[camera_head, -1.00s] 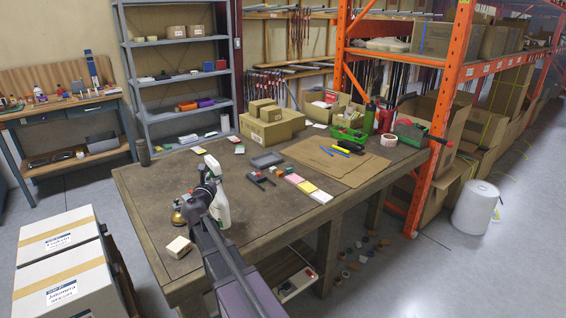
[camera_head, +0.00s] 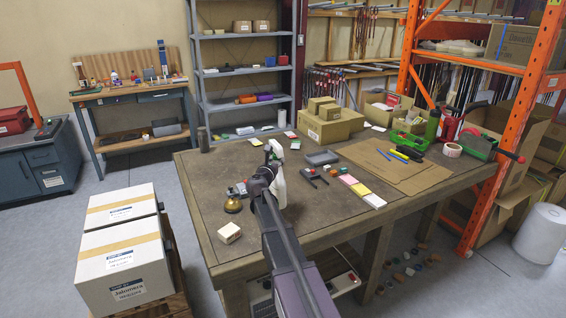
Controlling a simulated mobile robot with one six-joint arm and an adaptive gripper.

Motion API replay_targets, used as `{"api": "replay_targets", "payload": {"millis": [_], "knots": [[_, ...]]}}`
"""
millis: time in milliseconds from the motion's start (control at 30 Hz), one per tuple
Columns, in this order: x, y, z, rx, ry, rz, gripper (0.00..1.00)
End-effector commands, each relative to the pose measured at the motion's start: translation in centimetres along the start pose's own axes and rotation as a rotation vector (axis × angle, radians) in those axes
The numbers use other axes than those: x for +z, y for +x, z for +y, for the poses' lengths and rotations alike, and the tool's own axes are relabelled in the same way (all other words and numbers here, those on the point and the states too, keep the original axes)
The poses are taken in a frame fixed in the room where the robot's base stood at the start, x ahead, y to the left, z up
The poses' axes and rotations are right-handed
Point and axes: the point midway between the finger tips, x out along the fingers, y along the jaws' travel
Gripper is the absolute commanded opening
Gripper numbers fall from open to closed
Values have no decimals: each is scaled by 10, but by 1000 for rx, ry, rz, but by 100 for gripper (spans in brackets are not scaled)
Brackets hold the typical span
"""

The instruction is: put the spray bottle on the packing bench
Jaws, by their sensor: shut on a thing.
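The white spray bottle (camera_head: 280,188) is upright over the left part of the packing bench (camera_head: 214,183). My gripper (camera_head: 268,178) comes in from the front and is shut on the bottle. The arm and gripper hide part of the bottle's left side. I cannot tell whether the bottle's base touches the bench top.
A brass bell-like object (camera_head: 233,205) and a small white box (camera_head: 229,232) lie left of the bottle. Black tools (camera_head: 312,174) and colored pads (camera_head: 360,189) lie right of it. Cardboard boxes (camera_head: 329,125) stand behind.

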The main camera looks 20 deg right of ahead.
Motion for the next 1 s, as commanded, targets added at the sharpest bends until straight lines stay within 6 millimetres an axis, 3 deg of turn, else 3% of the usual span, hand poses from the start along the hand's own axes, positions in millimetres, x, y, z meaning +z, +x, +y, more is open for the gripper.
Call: {"api": "replay_targets", "payload": {"millis": [200,433,1000], "knots": [[-4,41,5,-1,-1,-1,0],[-7,70,7,-1,-1,-1,0],[-8,78,6,-1,-1,-1,0]]}}
